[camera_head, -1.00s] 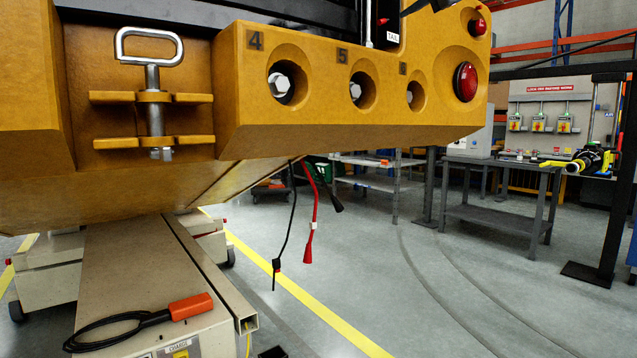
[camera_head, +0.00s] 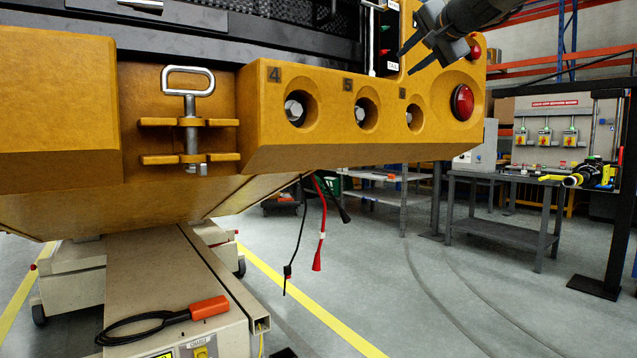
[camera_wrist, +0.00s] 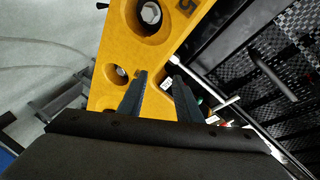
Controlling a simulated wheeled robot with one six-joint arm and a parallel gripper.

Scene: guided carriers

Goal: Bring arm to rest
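My gripper (camera_head: 409,46) is at the upper right of the head view, in front of the yellow carrier (camera_head: 340,140) near its top edge. Its dark fingers are spread apart with nothing between them. In the wrist view, the two fingers of my gripper (camera_wrist: 159,80) have a clear gap, and the carrier's yellow end plate (camera_wrist: 165,45) lies beyond them. Whether the fingers touch the carrier cannot be told.
A chrome-handled pin (camera_head: 190,110) sits in the carrier's bracket. Red and black cables (camera_head: 320,240) hang below. An orange-handled cable (camera_head: 208,307) lies on a beige unit (camera_head: 140,270). A grey workbench (camera_head: 500,230) and dark post (camera_head: 605,230) stand right; floor between is clear.

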